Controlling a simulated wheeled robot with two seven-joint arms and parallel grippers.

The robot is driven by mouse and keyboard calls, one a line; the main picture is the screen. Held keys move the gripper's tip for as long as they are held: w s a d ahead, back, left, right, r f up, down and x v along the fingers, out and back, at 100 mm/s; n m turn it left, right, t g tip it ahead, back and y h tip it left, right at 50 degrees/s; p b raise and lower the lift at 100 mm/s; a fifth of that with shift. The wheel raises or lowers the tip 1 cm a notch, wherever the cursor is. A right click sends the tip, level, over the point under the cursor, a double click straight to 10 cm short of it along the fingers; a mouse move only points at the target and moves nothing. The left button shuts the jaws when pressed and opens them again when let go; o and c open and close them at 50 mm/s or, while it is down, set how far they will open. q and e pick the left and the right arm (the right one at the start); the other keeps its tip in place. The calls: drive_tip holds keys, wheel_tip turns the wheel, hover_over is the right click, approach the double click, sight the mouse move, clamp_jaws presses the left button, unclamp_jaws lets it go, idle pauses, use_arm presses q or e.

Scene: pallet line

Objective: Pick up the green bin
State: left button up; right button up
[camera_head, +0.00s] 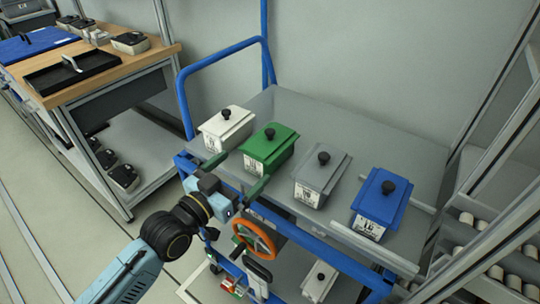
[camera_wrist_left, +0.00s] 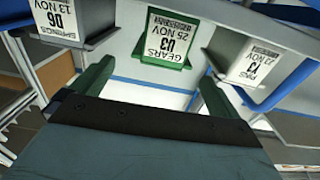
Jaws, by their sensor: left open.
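The green bin (camera_head: 268,146) has a lid with a black knob and a white label on its front. It stands on the grey top of a blue-framed cart (camera_head: 375,140), between a white bin (camera_head: 228,124) and a grey bin (camera_head: 322,178). My left gripper (camera_head: 237,174) is open and empty, with its green fingers spread just in front of the green bin. In the left wrist view, the green bin (camera_wrist_left: 163,62) shows its label beyond and between the fingers (camera_wrist_left: 155,90), apart from them. My right gripper is not in view.
A blue bin (camera_head: 380,203) stands at the right end of the row. An orange wheel (camera_head: 254,240) and a lower shelf with another bin (camera_head: 319,282) are below the cart top. A wooden workbench (camera_head: 140,66) stands left; rollers (camera_head: 490,228) are at right.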

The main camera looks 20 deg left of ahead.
sight(266, 142)
use_arm(q)
drive_tip(key=x, duration=0.5)
drive_tip(key=shift+w+b, duration=0.1)
drive_tip(key=shift+b, duration=0.25)
drive_tip(key=x, duration=0.2)
drive_tip(key=b+x, duration=0.1)
drive_tip(key=x, duration=0.1)
drive_tip(key=shift+a+f, duration=0.15)
drive_tip(key=shift+f, duration=0.1)
drive_tip(key=shift+w+d, duration=0.25)
drive_tip(key=shift+w, duration=0.35)
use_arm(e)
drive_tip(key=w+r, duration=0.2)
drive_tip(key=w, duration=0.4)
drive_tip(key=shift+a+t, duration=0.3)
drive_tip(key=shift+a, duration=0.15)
use_arm(q)
drive_tip(key=shift+c, duration=0.4)
drive_tip(key=c, duration=1.2)
drive_tip(key=shift+r, duration=0.2)
drive_tip(key=shift+c, duration=0.6)
drive_tip(key=shift+r, duration=0.1)
